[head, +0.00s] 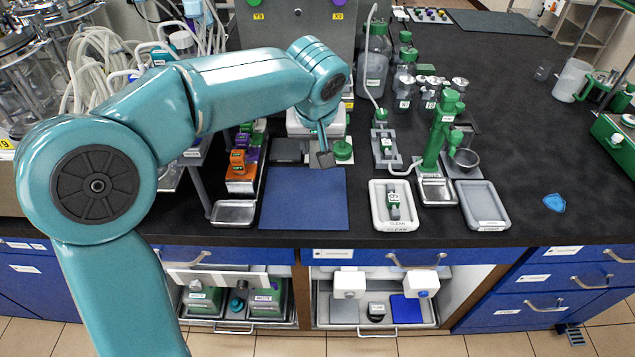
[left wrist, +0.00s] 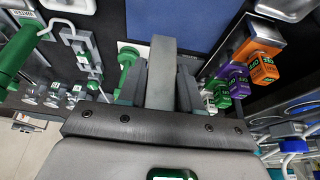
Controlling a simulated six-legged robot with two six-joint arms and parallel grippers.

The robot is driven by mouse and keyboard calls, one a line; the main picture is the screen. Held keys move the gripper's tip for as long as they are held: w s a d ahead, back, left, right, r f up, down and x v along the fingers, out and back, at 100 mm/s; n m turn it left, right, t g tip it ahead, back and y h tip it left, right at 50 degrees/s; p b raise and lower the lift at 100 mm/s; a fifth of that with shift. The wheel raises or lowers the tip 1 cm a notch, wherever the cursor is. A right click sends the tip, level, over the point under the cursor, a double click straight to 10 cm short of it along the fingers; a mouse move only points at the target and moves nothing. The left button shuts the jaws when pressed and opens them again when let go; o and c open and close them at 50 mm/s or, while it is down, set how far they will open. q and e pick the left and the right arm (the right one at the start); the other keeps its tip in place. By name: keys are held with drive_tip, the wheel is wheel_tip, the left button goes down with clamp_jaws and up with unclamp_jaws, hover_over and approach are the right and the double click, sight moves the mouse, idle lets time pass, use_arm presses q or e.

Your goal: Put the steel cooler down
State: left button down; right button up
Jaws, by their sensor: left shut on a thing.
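My left gripper (head: 323,145) reaches down over the back right corner of the blue mat (head: 305,200). In the left wrist view, my left gripper (left wrist: 161,85) is shut on a plain grey bar-like piece (left wrist: 162,65), which I take to be the steel cooler. The cooler also shows in the head view as a small dark grey block (head: 326,160) below the jaws. Whether it touches the mat cannot be told. The blue mat (left wrist: 185,18) shows beyond the held piece in the left wrist view. My right gripper is not in view.
Orange and purple blocks (head: 240,170) stand left of the mat, behind a steel tray (head: 233,212). A green knob (head: 343,150) stands close to the gripper's right. A clean tray (head: 393,222) and a green stand (head: 440,135) are further right. The mat's front and middle are bare.

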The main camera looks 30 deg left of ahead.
use_arm(q)
drive_tip(key=f, duration=0.5)
drive_tip(key=shift+w+f, duration=0.2)
drive_tip(key=shift+f, duration=0.2)
wheel_tip(320, 180, down, 4)
drive_tip(key=shift+w+d+r+b, duration=0.1)
drive_tip(key=shift+b, duration=0.4)
drive_tip(key=shift+s+r, duration=0.1)
drive_tip(key=shift+s, duration=0.1)
drive_tip(key=c, duration=1.2)
unclamp_jaws()
drive_tip(key=shift+w+f, duration=0.1)
drive_tip(key=shift+f, duration=0.15)
drive_tip(key=o, duration=0.4)
drive_tip(key=shift+o, duration=0.2)
drive_tip(key=shift+r, duration=0.1)
